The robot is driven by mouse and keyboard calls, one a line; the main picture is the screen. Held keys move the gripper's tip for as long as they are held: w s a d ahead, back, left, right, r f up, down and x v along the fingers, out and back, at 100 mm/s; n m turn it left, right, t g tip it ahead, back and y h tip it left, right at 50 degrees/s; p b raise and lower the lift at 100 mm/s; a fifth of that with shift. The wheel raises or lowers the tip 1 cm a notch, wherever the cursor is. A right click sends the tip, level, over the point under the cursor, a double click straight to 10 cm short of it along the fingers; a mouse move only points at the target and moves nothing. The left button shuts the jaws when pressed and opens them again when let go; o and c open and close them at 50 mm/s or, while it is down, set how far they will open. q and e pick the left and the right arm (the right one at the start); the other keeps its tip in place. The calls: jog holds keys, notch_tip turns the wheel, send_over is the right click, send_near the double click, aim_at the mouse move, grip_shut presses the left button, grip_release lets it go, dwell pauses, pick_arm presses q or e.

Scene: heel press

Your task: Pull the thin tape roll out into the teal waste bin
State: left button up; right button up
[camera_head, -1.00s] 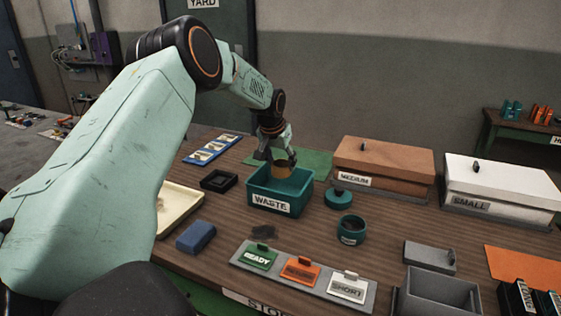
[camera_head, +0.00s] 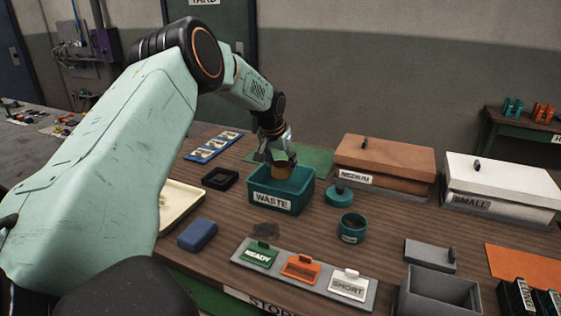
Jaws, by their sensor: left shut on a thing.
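The teal waste bin (camera_head: 278,202), marked WASTE, stands on the brown wooden bench near the middle of the view. My left gripper (camera_head: 279,160) points down over the bin. It is shut on the tan tape roll (camera_head: 281,172), which sits at the bin's mouth, its lower part inside the rim. The gripper's fingers hide the upper part of the roll. I cannot tell whether the roll touches the bin's floor or walls. My right gripper is not in view.
A teal round lid (camera_head: 339,195) and an open teal pot (camera_head: 352,227) stand right of the bin. A black tray (camera_head: 220,179) and blue block (camera_head: 197,235) lie left. A tag rack (camera_head: 305,275) is in front. Brown (camera_head: 385,165) and white (camera_head: 500,185) boxes stand at right.

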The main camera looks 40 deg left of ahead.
aim_at(280, 170)
pick_arm(q)
jog(key=shift+f+b, duration=0.75)
jog(key=shift+f, duration=0.75)
jog(key=shift+f, duration=0.35)
jog(key=shift+f+b, duration=1.35)
jog(key=shift+f, duration=0.75)
jog(key=o, duration=1.2)
jog(key=shift+o, duration=0.2)
jog(key=shift+o, duration=1.2)
notch_tip(280, 170, up, 11)
jog(key=p, duration=1)
